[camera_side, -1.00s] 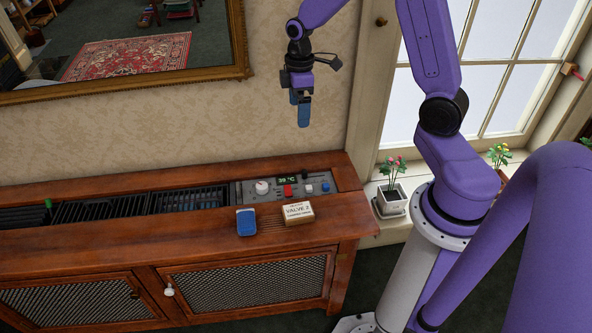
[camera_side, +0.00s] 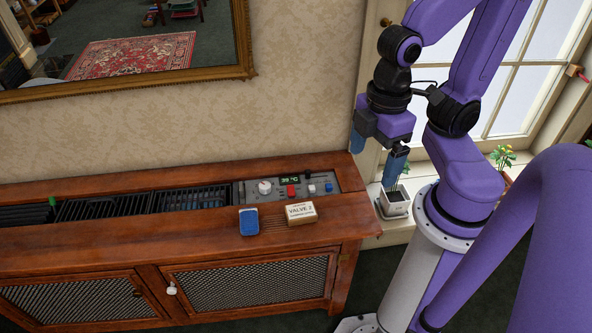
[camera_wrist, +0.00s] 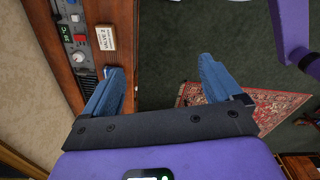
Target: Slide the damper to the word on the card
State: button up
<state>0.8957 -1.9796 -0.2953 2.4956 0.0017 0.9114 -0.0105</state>
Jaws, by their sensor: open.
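A card block (camera_side: 301,212) marked "VALVE 2" sits on the wooden cabinet top; its smaller line is unreadable. It also shows in the wrist view (camera_wrist: 107,37). A green knob (camera_side: 51,201) stands at the left end of the dark grille (camera_side: 98,208) and may be the damper's handle; I cannot tell for sure. A control panel (camera_side: 256,194) carries a white knob (camera_side: 265,187), a red part (camera_side: 293,191) and a display, perhaps "39 °C". My gripper (camera_side: 378,152) is open and empty, raised beyond the cabinet's right end. Its fingers also show in the wrist view (camera_wrist: 163,66).
A blue object (camera_side: 249,221) lies left of the card block. A potted plant (camera_side: 393,201) stands on the window sill, its flowers hidden behind my gripper. A gilt-framed mirror (camera_side: 250,72) hangs above. Open air lies over the cabinet.

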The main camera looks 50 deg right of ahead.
jog(key=c, duration=0.5)
jog(key=w+m, duration=0.1)
jog(key=w, duration=0.1)
jog(key=w+f+m, duration=0.1)
jog(key=w+m, duration=0.1)
jog(key=w, duration=0.1)
jog(key=w+f+m, duration=0.1)
jog(key=w+m, duration=0.1)
jog(key=w, duration=0.1)
jog(key=shift+w+a, duration=0.25)
jog(key=shift+a, duration=0.05)
jog(key=shift+c, duration=1.2)
jog(key=m, duration=1.7)
send_over(308, 171)
notch_tip(308, 171, down, 15)
notch_tip(308, 171, down, 17)
jog(key=shift+w+f, duration=0.1)
jog(key=shift+d, duration=0.1)
grip_shut()
